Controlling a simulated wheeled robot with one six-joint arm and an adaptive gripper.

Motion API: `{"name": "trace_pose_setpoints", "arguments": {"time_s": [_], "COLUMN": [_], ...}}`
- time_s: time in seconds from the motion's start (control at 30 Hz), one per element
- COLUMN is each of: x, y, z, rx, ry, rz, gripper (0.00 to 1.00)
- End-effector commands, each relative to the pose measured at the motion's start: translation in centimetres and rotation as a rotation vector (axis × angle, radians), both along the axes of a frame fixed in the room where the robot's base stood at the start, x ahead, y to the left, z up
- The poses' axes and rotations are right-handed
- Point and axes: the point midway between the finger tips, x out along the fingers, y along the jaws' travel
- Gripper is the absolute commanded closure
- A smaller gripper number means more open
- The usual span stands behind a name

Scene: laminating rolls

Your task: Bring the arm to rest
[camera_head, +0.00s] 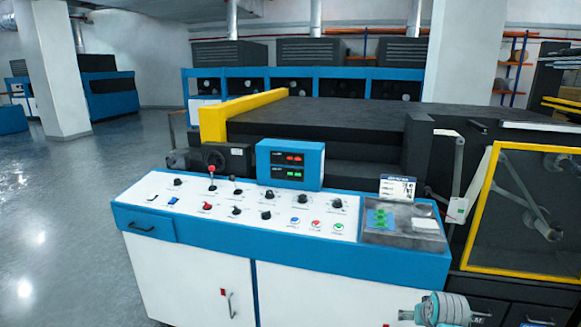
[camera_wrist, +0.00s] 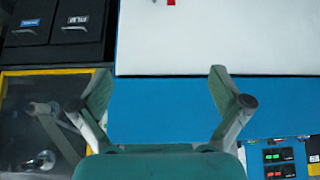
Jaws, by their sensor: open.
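My gripper (camera_wrist: 160,88) shows in the wrist view with its two teal-grey fingers spread wide apart. Nothing is between them; behind the gap is the blue front band of the console (camera_wrist: 155,112). In the head view part of my arm shows at the bottom right edge, in front of the machine's lower right side. The fingertips cannot be made out there.
The control console (camera_head: 280,257) with knobs and a lever stands in the middle. A display box (camera_head: 290,148) rises behind its panel. A yellow-framed guard (camera_head: 476,215) is at the right. Open floor (camera_head: 50,230) lies at the left, with a pillar (camera_head: 50,70) beyond.

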Motion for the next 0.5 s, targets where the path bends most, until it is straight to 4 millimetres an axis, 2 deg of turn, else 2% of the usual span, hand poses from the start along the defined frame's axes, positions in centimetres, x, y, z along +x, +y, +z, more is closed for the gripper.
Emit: {"name": "trace_pose_setpoints", "arguments": {"time_s": [0.03, 0.2, 0.5], "x": [-1.4, -5.4, -14.0], "y": [0.9, 3.5, 7.8], "z": [-2.1, -6.9, -12.8], "rx": [-0.002, -0.014, -0.034], "ry": [-0.01, -0.065, -0.164], "rz": [0.005, 0.021, 0.049], "gripper": [0.0, 0.0, 0.0]}}
